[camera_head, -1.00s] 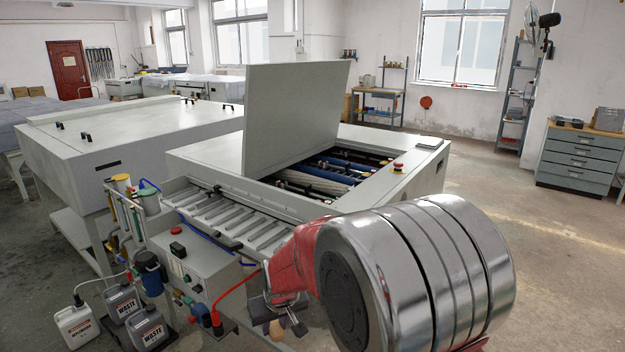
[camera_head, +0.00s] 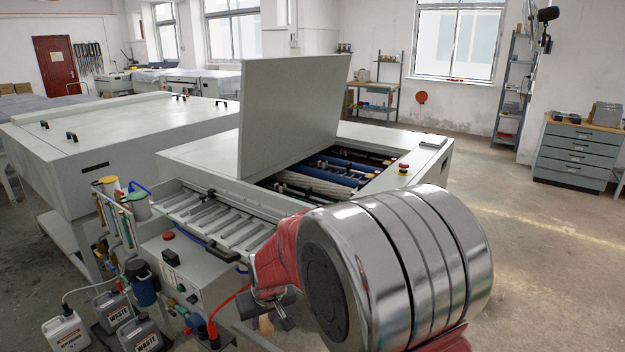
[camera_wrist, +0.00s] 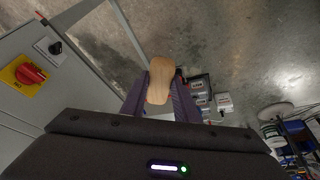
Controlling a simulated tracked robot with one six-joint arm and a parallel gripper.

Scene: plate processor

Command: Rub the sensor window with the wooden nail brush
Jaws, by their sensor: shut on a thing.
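My gripper (camera_head: 275,312) is shut on the wooden nail brush (camera_wrist: 159,82). In the wrist view the brush's rounded, light wood body shows between the two dark fingers, above the floor. In the head view a small tan part of the brush (camera_head: 265,325) shows below my red wrist, in front of the plate processor (camera_head: 400,155). The brush's bristles are hidden. The brush appears apart from the machine. I cannot pick out the sensor window in either view.
The processor's lid (camera_head: 290,105) stands raised over its rollers. A yellow panel with a red rotary switch (camera_wrist: 30,73) is at left in the wrist view. Waste bottles (camera_head: 140,335) and a blue filter housing (camera_head: 140,283) stand at lower left. Open floor (camera_head: 530,250) lies to the right.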

